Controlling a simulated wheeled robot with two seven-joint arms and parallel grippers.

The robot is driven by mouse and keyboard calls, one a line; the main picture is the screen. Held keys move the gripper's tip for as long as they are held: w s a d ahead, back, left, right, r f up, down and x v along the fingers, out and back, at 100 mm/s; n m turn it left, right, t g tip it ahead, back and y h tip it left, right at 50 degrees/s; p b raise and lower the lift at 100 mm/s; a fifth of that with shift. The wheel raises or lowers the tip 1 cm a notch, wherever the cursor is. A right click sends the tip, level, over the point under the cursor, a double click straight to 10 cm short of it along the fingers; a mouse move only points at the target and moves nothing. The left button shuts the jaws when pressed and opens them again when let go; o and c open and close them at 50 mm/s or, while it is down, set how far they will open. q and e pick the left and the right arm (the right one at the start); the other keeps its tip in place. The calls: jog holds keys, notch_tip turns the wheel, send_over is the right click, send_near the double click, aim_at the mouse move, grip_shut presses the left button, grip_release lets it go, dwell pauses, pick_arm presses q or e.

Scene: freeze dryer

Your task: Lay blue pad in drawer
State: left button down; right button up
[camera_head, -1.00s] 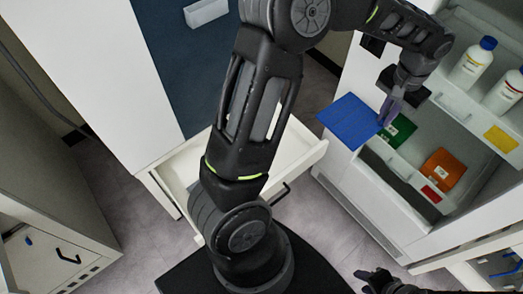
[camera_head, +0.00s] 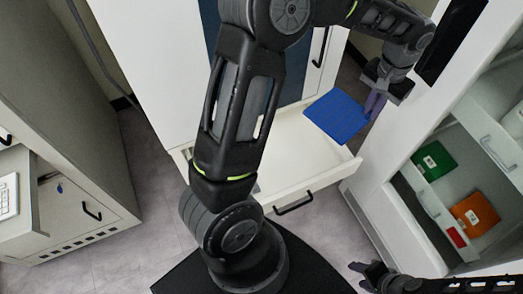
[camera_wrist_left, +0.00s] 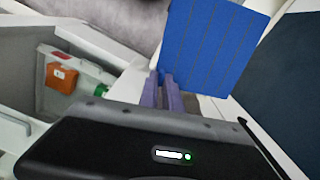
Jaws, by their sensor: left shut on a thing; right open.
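The blue pad (camera_head: 337,116) is a flat square, held by one edge in my left gripper (camera_head: 374,103), which is shut on it. In the head view the pad shows over the right part of the open white drawer (camera_head: 322,181), clear of its floor. The pad also shows in the left wrist view (camera_wrist_left: 208,45), sticking out from the purple fingers (camera_wrist_left: 166,92). My left arm hides the left part of the drawer. My right gripper (camera_head: 370,274) is open and empty at the bottom of the head view.
An open white cabinet on the right holds a green pad (camera_head: 434,160) and an orange pad (camera_head: 474,213) in a door bin or shelf. A grey cabinet (camera_head: 85,120) stands at left. Bare floor (camera_head: 325,235) lies in front of the drawer.

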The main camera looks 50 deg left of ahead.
jog(key=shift+o, duration=0.5)
notch_tip(320, 180, down, 26)
jog(key=b, duration=2.5)
jog(key=shift+r, duration=0.15)
pick_arm(q)
jog(key=a+f+m, duration=0.1)
jog(key=a+f, duration=0.2)
jog(key=f, duration=0.7)
jog(key=a+f+m, duration=0.1)
jog(key=a+f, duration=0.3)
jog(key=f, duration=0.6)
jog(key=s+a+f+m, duration=0.1)
jog(key=a+f, duration=0.3)
jog(key=f, duration=0.6)
jog(key=shift+f+b, duration=0.15)
jog(key=shift+b, duration=0.25)
pick_arm(e)
jog(key=shift+f, duration=0.25)
pick_arm(q)
jog(key=shift+s, duration=0.1)
notch_tip(320, 180, down, 5)
jog(key=shift+b, duration=0.65)
pick_arm(e)
jog(key=shift+w+d+f, duration=0.1)
jog(key=shift+f, duration=0.5)
